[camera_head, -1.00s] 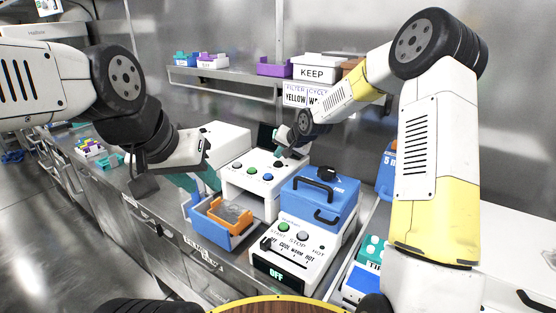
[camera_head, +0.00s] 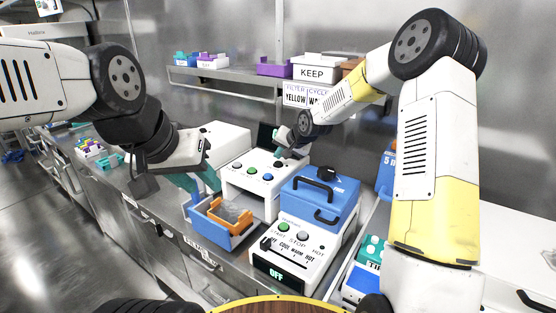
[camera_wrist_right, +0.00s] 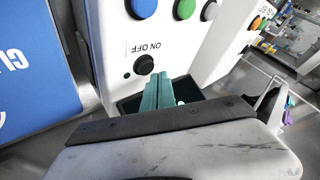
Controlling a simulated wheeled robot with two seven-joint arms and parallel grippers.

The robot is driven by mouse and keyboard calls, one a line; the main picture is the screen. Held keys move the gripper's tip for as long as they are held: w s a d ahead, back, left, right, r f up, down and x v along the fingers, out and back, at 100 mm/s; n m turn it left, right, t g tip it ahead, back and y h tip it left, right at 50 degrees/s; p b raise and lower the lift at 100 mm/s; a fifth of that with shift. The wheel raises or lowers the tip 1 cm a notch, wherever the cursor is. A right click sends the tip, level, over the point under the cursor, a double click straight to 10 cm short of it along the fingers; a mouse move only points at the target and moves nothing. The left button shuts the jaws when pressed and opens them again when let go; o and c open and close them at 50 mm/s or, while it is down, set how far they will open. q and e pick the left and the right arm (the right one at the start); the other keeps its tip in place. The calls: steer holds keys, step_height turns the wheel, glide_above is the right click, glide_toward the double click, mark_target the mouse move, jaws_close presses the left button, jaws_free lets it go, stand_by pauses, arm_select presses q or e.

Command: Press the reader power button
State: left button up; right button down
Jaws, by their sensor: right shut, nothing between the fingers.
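The reader (camera_head: 233,182) is a white box with grey, green and blue buttons on its front panel and an orange-framed plate on a blue tray in front. In the right wrist view, its black round power button (camera_wrist_right: 144,65) sits beside the upside-down ON OFF label, with a smaller dark knob near it. My right gripper (camera_head: 281,154) is at the reader's top right. Its teal fingers (camera_wrist_right: 160,92) are shut and empty, with the tips just below the button in the picture; contact cannot be told. My left gripper (camera_head: 205,181) hangs left of the reader, its fingers partly hidden.
A blue-lidded heater box (camera_head: 320,190) with an OFF display stands close to the reader's right. A shelf (camera_head: 225,78) with bins, including a white KEEP bin (camera_head: 318,70), runs behind. A teal-topped tip box (camera_head: 373,250) stands at the right.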

mark_target(280, 163)
steer(key=shift+f, duration=0.3)
steer(key=shift+f, duration=0.4)
stand_by(0.5)
steer(key=shift+r, duration=0.85)
step_height(280, 163, up, 6)
stand_by(0.5)
